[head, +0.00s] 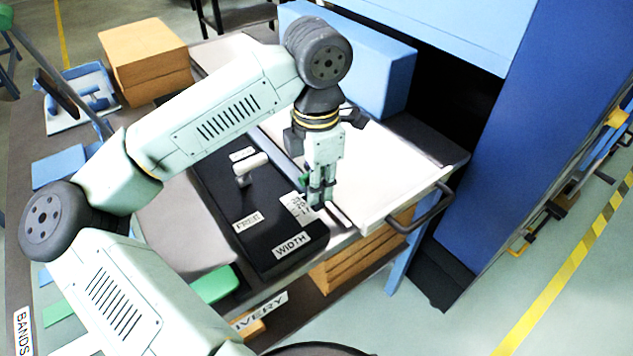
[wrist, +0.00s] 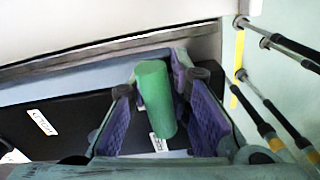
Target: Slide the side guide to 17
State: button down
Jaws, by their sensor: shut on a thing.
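My gripper (head: 318,192) points down at the right edge of a black panel (head: 258,250), beside a white scale plate (head: 298,207) with small numbers. In the wrist view, its two purple-padded fingers are closed on a green cylindrical handle (wrist: 154,100), which I take to be the side guide's grip. Only a little green shows in the head view, behind the fingers. The guide's body and pointer are mostly hidden, so I cannot tell its reading. A WIDTH label (head: 291,245) lies at the panel's near end.
A pale lever (head: 250,166) stands on the panel, with a FREE label (head: 248,222) near it. A white tray (head: 385,185) with a dark handle (head: 425,212) lies to the right. A blue block (head: 385,75) and a tall blue machine (head: 560,120) stand behind.

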dwell(0.3)
jog(key=shift+s+d+f+b, duration=0.1)
jog(key=shift+s+d+b, duration=0.25)
jog(key=shift+b, duration=0.45)
jog(key=shift+s+d+r, duration=0.2)
jog(key=shift+s+r, duration=0.05)
jog(key=c, duration=1.7)
grip_release()
notch_tip(320, 180, up, 12)
